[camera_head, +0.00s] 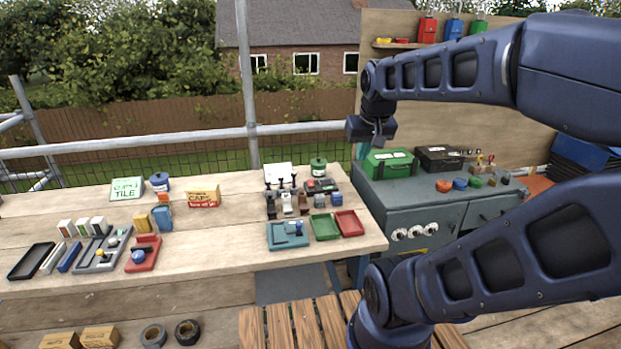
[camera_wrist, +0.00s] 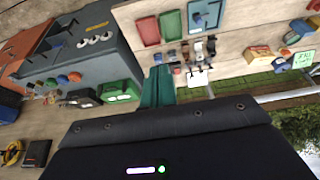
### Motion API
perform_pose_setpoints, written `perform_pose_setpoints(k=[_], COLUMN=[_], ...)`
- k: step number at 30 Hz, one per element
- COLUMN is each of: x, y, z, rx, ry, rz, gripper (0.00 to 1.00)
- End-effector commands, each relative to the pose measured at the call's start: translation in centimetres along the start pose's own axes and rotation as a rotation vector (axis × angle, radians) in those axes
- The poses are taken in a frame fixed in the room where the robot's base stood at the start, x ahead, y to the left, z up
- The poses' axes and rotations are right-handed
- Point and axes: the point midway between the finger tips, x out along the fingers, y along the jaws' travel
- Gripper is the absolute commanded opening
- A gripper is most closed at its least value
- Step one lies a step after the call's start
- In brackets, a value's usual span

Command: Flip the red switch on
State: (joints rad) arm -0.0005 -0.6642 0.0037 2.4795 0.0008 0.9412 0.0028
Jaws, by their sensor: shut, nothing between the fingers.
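My gripper (camera_head: 361,154) is shut and empty. It hangs above the right back corner of the wooden table, by the grey cabinet. Its teal fingers (camera_wrist: 157,86) show in the middle of the wrist view, pressed together. A small dark box with red and green parts (camera_head: 320,186) lies at the back right of the table, left of and below my gripper. The red part may be the red switch. It is too small to tell its position. In the wrist view a small red patch (camera_wrist: 176,70) shows just right of the fingers.
Several small clamp-like pieces (camera_head: 288,208) stand in front of the box, with a green jar (camera_head: 318,167) behind. Teal, green and red trays (camera_head: 350,223) lie at the table's front right. The grey cabinet (camera_head: 410,225) carries a green toolbox (camera_head: 389,162). The table's middle is mostly clear.

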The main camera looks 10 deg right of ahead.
Motion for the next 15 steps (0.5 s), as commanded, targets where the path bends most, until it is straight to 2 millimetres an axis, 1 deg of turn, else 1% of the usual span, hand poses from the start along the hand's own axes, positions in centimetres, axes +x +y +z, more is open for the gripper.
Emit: perform_pose_setpoints(k=[1, 3, 11, 15], x=[0.3, 0.5, 2.0, 3.2], y=[0.0, -0.1, -0.3, -0.4], z=[-1.1, -2.5, -7.7, -10.4], rx=[0.0, 0.0, 0.0, 0.0], ry=[-0.008, -0.015, -0.039, -0.053], rz=[0.0, -0.001, -0.001, -0.002], gripper=[0.0, 0.0, 0.0, 0.0])
